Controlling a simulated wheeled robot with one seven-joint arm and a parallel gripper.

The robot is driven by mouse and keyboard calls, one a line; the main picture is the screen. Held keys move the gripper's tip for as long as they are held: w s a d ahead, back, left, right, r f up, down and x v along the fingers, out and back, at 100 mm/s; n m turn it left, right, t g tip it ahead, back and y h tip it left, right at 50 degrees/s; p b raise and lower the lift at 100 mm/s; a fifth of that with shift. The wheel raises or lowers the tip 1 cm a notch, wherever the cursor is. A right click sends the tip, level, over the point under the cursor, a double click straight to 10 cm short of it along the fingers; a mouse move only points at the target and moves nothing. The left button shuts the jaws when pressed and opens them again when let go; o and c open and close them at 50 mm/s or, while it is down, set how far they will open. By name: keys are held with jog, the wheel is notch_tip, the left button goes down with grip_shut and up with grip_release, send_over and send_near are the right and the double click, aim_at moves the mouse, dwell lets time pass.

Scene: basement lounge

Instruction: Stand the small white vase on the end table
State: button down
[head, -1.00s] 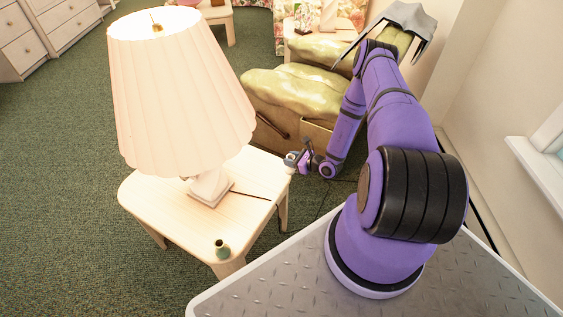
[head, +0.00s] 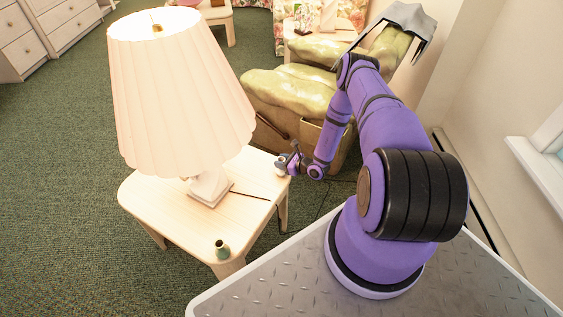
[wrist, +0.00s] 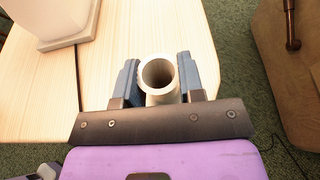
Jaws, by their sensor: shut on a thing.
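The small white vase (wrist: 158,96) is upright between the fingers of my gripper (wrist: 158,70), its round mouth facing the wrist camera. In the head view, my gripper (head: 284,164) is at the right edge of the pale wooden end table (head: 160,205), with the small vase (head: 280,169) partly hidden at its tip. The wrist view shows the table top (wrist: 120,35) behind and left of the vase, with green carpet to the right. I cannot tell whether the vase's base touches the table.
A lamp (head: 180,90) with a cream shade stands on the table; its base (wrist: 60,25) shows left in the wrist view. A small green vase (head: 221,250) stands at the table's near corner. A yellow-green cushioned seat (head: 290,95) is behind my arm.

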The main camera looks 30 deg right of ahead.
jog(key=c, duration=0.7)
grip_release()
jog(key=shift+c, duration=0.2)
jog(key=shift+s+d+r, duration=0.1)
jog(key=shift+s, duration=0.1)
jog(key=v, duration=1.1)
jog(key=shift+s+r, duration=0.15)
jog(key=shift+s, duration=0.05)
